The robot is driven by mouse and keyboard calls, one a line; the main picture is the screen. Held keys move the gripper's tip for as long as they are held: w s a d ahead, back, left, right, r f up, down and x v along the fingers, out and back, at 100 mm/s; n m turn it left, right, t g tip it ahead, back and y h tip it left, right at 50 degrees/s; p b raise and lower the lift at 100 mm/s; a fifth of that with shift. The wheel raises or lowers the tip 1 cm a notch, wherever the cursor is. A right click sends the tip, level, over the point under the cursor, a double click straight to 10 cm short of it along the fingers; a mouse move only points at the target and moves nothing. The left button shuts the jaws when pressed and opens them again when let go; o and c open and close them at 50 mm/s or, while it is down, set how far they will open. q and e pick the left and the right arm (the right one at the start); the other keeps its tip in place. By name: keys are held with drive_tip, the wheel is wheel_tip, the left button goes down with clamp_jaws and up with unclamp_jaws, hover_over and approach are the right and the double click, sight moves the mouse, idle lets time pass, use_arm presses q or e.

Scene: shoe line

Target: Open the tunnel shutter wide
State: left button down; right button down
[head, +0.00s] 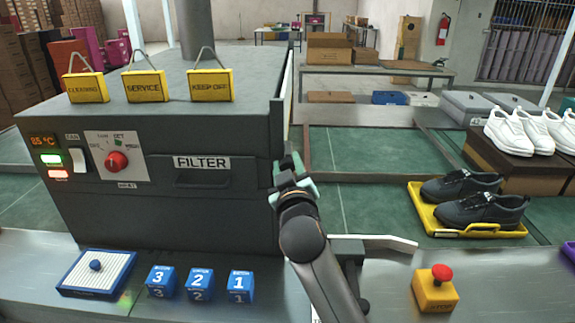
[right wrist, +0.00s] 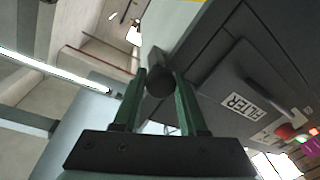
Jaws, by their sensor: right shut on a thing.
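The grey tunnel housing (head: 150,150) stands at the left in the head view, with a FILTER drawer on its front. The shutter (head: 288,85) is a dark upright panel along the housing's right side, seen nearly edge-on. How far it stands open cannot be told. My right gripper (head: 291,178) is at the housing's right front edge, below the panel. In the right wrist view its green fingers close around a dark round handle (right wrist: 160,82), which my gripper hides in the head view. My left gripper is not in view.
Yellow signs (head: 210,85) stand on the housing. In front lie a white-topped blue pad (head: 97,272) and several blue numbered cubes (head: 200,284). A red-topped stop button (head: 435,288) is at the front right. A yellow tray (head: 427,215) with dark shoes sits on the green belt.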

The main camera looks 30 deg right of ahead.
drive_tip(key=shift+a+r, duration=0.1)
drive_tip(key=c, duration=0.6)
unclamp_jaws()
drive_tip(key=shift+o, duration=0.7)
